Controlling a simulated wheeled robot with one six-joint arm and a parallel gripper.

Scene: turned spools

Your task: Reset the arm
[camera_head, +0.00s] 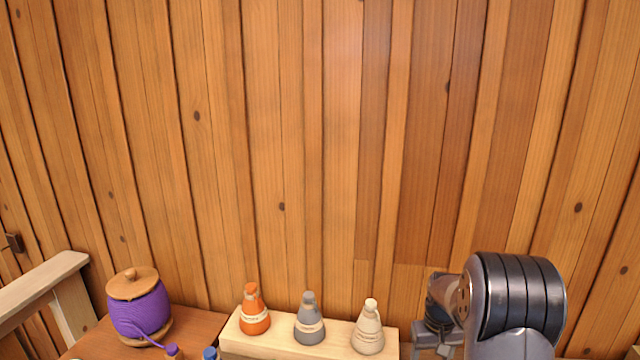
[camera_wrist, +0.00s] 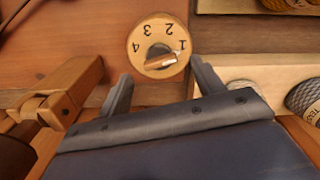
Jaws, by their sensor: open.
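My arm (camera_head: 510,305) rises at the lower right of the head view, in front of the plank wall. My gripper (camera_wrist: 160,90) shows in the wrist view with its two dark fingers spread apart and nothing between them. Beyond the fingertips is a round wooden dial (camera_wrist: 158,46) marked with the numerals 1 to 4. The dial's pointer lies near the 1. The fingertips are not visible in the head view.
A pale wooden block (camera_head: 290,345) bears an orange cone (camera_head: 255,312), a grey cone (camera_head: 309,322) and a cream cone (camera_head: 368,330). A purple spool (camera_head: 140,308) stands on the brown table (camera_head: 195,325) at left. A wooden rail (camera_head: 40,285) stands further left.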

